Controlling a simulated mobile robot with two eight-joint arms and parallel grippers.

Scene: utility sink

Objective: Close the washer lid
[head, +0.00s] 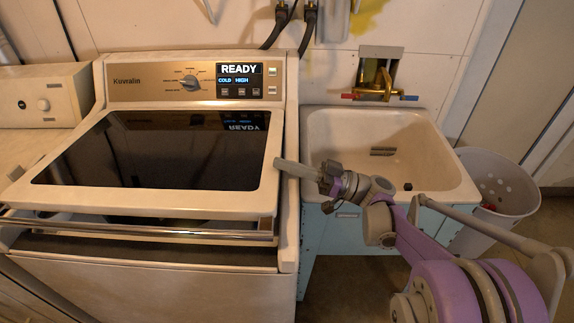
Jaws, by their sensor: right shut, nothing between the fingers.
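The washer (150,288) stands on the left, with a control panel along its back. Its lid (272,165) has a pale frame around a dark glass pane. The lid lies low over the top, and its front edge sits a little above the body, with a dark gap showing under it. My right gripper (281,164) is shut and empty, pointing left. Its tip is at the lid's right edge; I cannot tell if it touches. My left gripper is not in view.
A utility sink (455,188) on a blue cabinet stands right of the washer, with a brass faucet (376,78) above it. A white perforated basket (505,180) is at the far right. Another pale appliance (45,97) stands at the far left.

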